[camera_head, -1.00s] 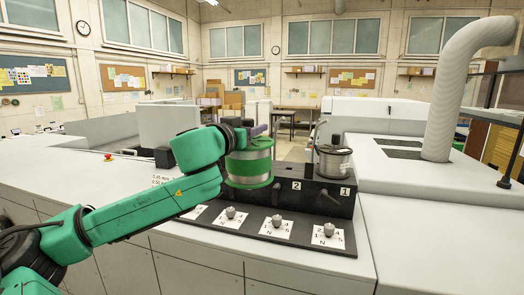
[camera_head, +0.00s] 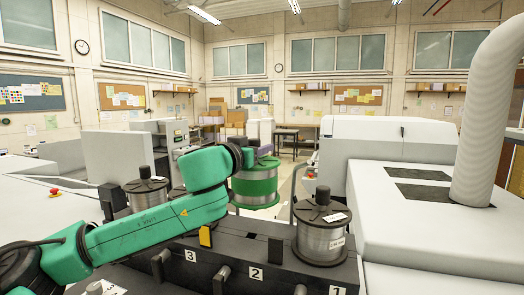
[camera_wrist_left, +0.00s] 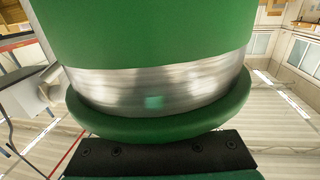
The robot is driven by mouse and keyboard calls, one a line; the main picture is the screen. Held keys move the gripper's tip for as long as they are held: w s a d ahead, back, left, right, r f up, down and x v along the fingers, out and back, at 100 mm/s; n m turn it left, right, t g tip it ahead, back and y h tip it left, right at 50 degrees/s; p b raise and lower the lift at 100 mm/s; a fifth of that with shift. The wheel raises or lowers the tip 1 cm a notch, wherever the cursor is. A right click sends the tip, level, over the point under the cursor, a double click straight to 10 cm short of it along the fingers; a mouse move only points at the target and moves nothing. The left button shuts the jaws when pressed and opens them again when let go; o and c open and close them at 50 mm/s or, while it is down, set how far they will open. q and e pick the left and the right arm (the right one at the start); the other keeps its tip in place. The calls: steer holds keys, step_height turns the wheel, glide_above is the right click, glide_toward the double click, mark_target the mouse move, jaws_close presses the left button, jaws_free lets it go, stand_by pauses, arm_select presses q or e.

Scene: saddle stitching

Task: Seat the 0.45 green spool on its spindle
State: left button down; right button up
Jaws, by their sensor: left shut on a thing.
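The green spool (camera_head: 255,186), with green flanges and a silvery wire band, hangs upright above the rear of the black spool rack (camera_head: 262,248) in the head view. My left gripper (camera_head: 262,152) is shut on it at its top. The same spool fills much of the left wrist view (camera_wrist_left: 160,88). The spool appears raised and clear of the rack, roughly above the position marked 2 (camera_head: 254,274). I cannot make out an empty spindle; my arm and the spool hide part of the rack. My right gripper is not in view.
A grey wire spool (camera_head: 320,235) with a black top stands at position 1, right of the green one. Another dark-topped spool (camera_head: 147,193) stands at the left, partly behind my arm. White machine housings (camera_head: 440,225) flank the rack on the right.

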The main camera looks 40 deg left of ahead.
mark_target(251, 144)
arm_select(q)
steer(key=s, duration=0.1)
steer(key=s+r, duration=0.1)
steer(key=s, duration=0.1)
steer(key=shift+d+r, duration=0.3)
steer(key=shift+r, duration=0.1)
steer(key=shift+w, duration=0.15)
steer(key=f+b, duration=0.1)
steer(key=w+f+b, duration=0.1)
steer(key=f, duration=0.1)
steer(key=shift+a+f+b, duration=0.15)
steer(key=shift+f+b, duration=0.15)
steer(key=shift+b, duration=0.1)
steer(key=shift+s+f+b, duration=0.15)
steer(key=shift+f+b, duration=0.35)
steer(key=shift+s+f+b, duration=0.15)
steer(key=shift+f+b, duration=0.3)
steer(key=shift+f, duration=0.25)
steer(key=shift+w+f, duration=0.15)
steer(key=shift+w, duration=0.05)
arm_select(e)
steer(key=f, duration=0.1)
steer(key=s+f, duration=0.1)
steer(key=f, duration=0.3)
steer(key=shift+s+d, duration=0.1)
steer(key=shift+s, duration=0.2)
arm_select(q)
steer(key=shift+s+d, duration=0.2)
steer(key=shift+s, duration=0.1)
